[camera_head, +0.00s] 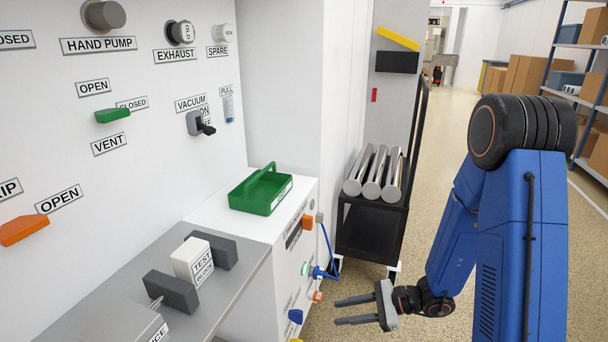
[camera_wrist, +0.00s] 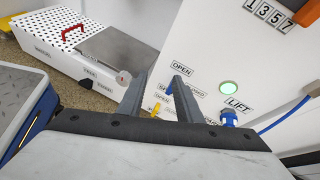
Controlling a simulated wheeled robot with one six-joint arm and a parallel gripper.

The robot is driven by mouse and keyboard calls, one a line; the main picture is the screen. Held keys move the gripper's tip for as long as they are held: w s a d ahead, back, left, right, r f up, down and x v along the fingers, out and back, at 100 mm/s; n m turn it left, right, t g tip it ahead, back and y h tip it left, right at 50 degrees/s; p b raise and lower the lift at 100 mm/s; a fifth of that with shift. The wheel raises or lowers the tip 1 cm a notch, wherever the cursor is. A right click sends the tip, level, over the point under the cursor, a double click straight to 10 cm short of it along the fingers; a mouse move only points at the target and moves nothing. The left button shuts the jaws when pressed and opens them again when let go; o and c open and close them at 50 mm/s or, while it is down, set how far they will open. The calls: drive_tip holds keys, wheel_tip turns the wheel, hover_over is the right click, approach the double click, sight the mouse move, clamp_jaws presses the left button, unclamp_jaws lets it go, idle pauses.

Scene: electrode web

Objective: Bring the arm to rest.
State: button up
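My blue arm (camera_head: 505,230) stands at the right of the head view, bent at a black joint at the top. My gripper (camera_head: 358,310) is low in the head view, pointing left toward the white cabinet front. Its two fingers are apart, with nothing between them. In the wrist view my gripper (camera_wrist: 160,92) also shows two separated fingers in front of the panel. It looks apart from the panel, though the exact gap is hard to tell.
The white cabinet (camera_head: 265,300) carries coloured knobs and a blue hose (camera_head: 328,250). A green tray (camera_head: 262,190) sits on top. A black cart (camera_head: 375,225) holds metal rolls. A shelf with boxes (camera_head: 585,80) stands at right. Floor (camera_head: 440,150) between is clear.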

drive_tip(key=s+d+r+n+g+h, duration=0.3)
drive_tip(key=s+r+n+h, duration=0.1)
drive_tip(key=s+r+n, duration=0.75)
drive_tip(key=s+d+r+n+t+h, duration=0.5)
drive_tip(key=s+d+r+h, duration=0.4)
drive_tip(key=d+r, duration=0.4)
drive_tip(key=shift+s+d+r+n+t, duration=0.25)
drive_tip(key=shift+s+d+n+t, duration=0.05)
drive_tip(key=shift+d+n+t, duration=0.1)
drive_tip(key=shift+a, duration=0.1)
